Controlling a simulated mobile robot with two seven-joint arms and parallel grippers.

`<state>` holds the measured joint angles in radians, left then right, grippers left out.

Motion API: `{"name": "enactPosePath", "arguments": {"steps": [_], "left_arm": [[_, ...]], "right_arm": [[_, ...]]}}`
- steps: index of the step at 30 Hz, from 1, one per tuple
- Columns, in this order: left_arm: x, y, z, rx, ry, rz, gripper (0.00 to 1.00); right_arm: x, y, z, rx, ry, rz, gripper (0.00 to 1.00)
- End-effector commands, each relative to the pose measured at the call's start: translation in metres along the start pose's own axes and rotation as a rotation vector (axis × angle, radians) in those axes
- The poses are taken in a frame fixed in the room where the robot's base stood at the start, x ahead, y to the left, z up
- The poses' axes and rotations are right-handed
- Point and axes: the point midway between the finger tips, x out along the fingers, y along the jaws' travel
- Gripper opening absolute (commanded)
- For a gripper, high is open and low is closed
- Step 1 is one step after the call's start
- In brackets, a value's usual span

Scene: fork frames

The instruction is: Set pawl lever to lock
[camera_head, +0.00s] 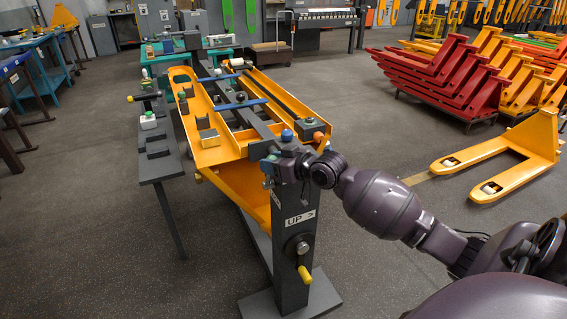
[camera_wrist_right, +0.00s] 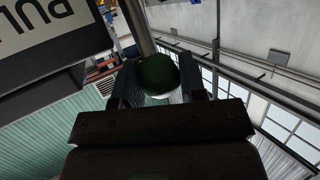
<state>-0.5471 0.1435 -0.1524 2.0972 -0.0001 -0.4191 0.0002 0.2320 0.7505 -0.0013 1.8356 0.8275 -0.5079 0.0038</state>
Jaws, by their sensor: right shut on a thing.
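In the head view a dark post (camera_head: 293,215) stands at the near end of an orange fork frame (camera_head: 205,150). My right gripper (camera_head: 272,167) is at the upper left of this post, partly hidden by its own wrist. In the right wrist view my right gripper (camera_wrist_right: 158,88) is shut on a dark green ball knob (camera_wrist_right: 157,72), which sits between its two fingers. The lever under the knob is mostly hidden, so its setting cannot be told. A white label reading "PULL" (camera_wrist_right: 40,25) shows upside down beside it. My left gripper is not in view.
A blue knob (camera_head: 287,135) and an orange knob (camera_head: 318,137) are near the post's top. A yellow crank handle (camera_head: 305,274) and an "UP" label (camera_head: 300,218) are on its front. A grey bench (camera_head: 160,165) stands left. An orange pallet-truck fork (camera_head: 500,160) lies right.

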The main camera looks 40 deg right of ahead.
Motion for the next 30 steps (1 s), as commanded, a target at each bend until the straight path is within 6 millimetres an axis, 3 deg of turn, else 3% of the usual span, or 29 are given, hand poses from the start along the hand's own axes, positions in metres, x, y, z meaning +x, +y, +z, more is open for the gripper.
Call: {"name": "enactPosePath", "arguments": {"steps": [1,8,18,30], "left_arm": [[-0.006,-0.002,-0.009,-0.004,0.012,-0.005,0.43],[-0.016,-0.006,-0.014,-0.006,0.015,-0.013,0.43],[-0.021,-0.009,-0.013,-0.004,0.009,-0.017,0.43],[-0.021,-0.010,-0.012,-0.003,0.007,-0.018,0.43]], "right_arm": [[0.000,0.002,-0.015,0.012,-0.018,-0.001,0.00],[0.016,0.011,-0.023,0.092,-0.164,-0.014,0.00],[0.034,0.020,-0.024,0.174,-0.313,-0.029,0.00],[0.038,0.023,-0.023,0.196,-0.352,-0.033,0.00]]}}
